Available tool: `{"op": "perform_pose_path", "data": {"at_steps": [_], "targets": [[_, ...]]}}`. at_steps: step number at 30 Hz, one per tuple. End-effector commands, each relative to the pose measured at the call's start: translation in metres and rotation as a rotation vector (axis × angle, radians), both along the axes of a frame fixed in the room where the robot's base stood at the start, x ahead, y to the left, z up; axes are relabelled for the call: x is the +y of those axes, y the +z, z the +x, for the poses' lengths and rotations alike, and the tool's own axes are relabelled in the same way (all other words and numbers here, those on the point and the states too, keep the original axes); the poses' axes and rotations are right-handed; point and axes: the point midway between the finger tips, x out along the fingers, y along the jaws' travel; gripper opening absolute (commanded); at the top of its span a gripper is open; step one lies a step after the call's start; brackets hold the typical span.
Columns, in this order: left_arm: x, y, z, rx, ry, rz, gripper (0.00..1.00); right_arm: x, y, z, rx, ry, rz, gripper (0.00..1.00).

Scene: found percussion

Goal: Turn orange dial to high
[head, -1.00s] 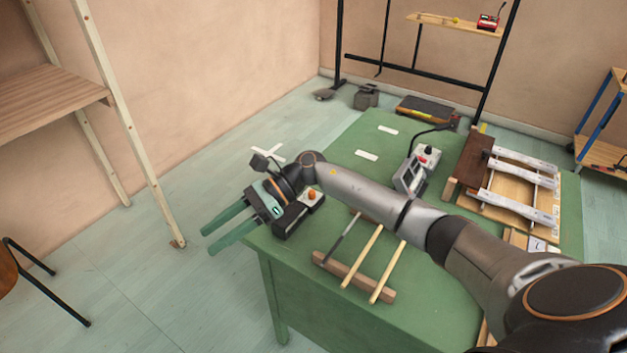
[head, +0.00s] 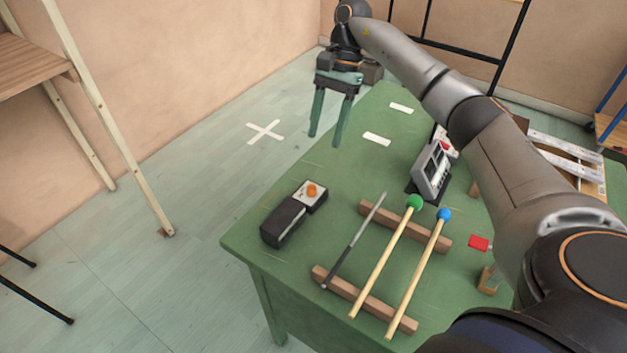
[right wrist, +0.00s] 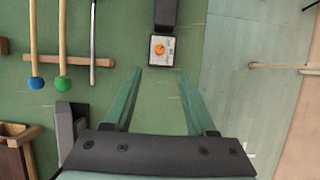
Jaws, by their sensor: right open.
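The orange dial (head: 312,190) sits on the pale top plate of a small black box (head: 284,222) near the left edge of the green table. In the right wrist view the dial (right wrist: 159,49) lies beyond the fingertips, between their lines. The marks around it are too small to read. My right gripper (head: 325,138) is open and empty, its green fingers pointing down beyond the box, near the table's far left edge. It touches nothing that I can see. My left gripper is not in view.
Mallets with green (head: 414,202) and blue (head: 445,214) heads and a metal rod (head: 355,240) rest on wooden bars right of the box. A grey device (head: 432,168) stands farther back. The table (head: 330,165) is clear between dial and gripper.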

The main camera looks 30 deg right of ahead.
Motion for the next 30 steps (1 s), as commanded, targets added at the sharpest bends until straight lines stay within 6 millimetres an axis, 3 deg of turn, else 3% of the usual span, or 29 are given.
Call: {"op": "perform_pose_path", "data": {"at_steps": [18,30], "targets": [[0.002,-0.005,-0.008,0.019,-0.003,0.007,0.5,0.038,-0.098,-0.016,0.003,0.0,0.002,0.57],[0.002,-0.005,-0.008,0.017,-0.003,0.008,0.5,0.043,-0.11,-0.018,0.0,-0.001,0.001,0.57]]}}
